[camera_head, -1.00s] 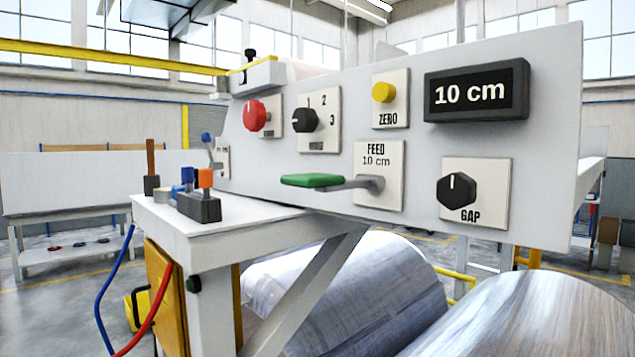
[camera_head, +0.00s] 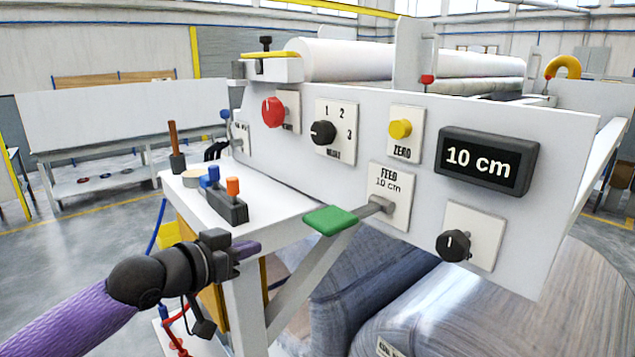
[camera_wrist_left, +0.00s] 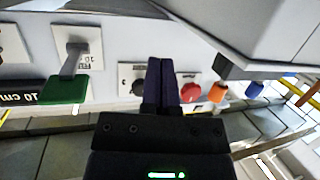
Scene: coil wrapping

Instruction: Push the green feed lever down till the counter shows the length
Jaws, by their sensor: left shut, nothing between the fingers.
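The green feed lever (camera_head: 332,219) sticks out from the FEED plate (camera_head: 391,196) on the white panel, its flat green handle toward me. It also shows in the left wrist view (camera_wrist_left: 66,88), at the left. The counter (camera_head: 487,161) reads "10 cm". My left gripper (camera_head: 247,249) is shut and empty, left of the lever and apart from it, in front of the small white side table. In the left wrist view its fingers (camera_wrist_left: 161,82) are together with nothing between them. My right gripper is not in view.
The panel also bears a red knob (camera_head: 273,111), a black selector (camera_head: 322,133), a yellow ZERO button (camera_head: 400,129) and a black GAP knob (camera_head: 453,245). The white side table (camera_head: 270,190) holds a block with blue and orange tops (camera_head: 226,203). Large rolls lie below the panel.

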